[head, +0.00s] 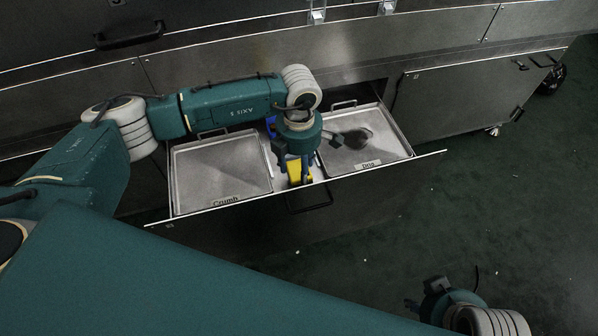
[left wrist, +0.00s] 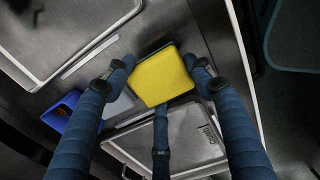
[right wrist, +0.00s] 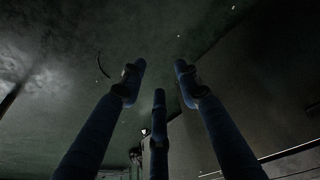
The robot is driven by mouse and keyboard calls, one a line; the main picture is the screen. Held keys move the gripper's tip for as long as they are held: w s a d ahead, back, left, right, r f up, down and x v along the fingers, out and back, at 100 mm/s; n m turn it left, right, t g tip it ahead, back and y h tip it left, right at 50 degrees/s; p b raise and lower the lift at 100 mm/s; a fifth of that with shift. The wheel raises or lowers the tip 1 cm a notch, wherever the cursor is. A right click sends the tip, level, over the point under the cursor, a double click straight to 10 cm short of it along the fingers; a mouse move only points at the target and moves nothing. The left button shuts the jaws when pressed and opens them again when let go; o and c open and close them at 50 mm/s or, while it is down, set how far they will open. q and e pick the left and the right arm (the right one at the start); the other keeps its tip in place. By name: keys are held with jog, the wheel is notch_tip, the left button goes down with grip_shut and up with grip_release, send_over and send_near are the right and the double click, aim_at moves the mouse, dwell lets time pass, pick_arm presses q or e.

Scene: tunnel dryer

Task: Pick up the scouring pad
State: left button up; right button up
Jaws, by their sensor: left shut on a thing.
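The scouring pad (head: 294,171) is a yellow block, seen between the fingers of my left gripper (head: 296,176) in the head view. In the left wrist view the yellow pad (left wrist: 163,77) sits between the fingertips of my left gripper (left wrist: 160,78), which is shut on it. It is over the open drawer, between the two trays; its height above the drawer floor is hard to tell. My right gripper (head: 432,293) is at the lower right of the head view, away from the drawer. In the right wrist view its fingers (right wrist: 160,80) are spread with nothing between them.
The open drawer (head: 330,180) holds a tray labelled "Crumb" (head: 220,170) on the left and another labelled tray (head: 385,152) on the right, with a dark heap in it. A blue item (left wrist: 62,110) lies between them. Dark green floor (head: 480,210) is clear at the right.

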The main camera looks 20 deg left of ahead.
pick_arm(q)
notch_tip(320, 180, up, 9)
jog(key=shift+r+p, duration=0.1)
jog(key=shift+p, duration=0.6)
notch_tip(320, 180, up, 8)
jog(key=p, duration=0.1)
send_over(299, 169)
pick_arm(e)
jog(key=x, duration=0.3)
jog(key=shift+w+f, duration=0.15)
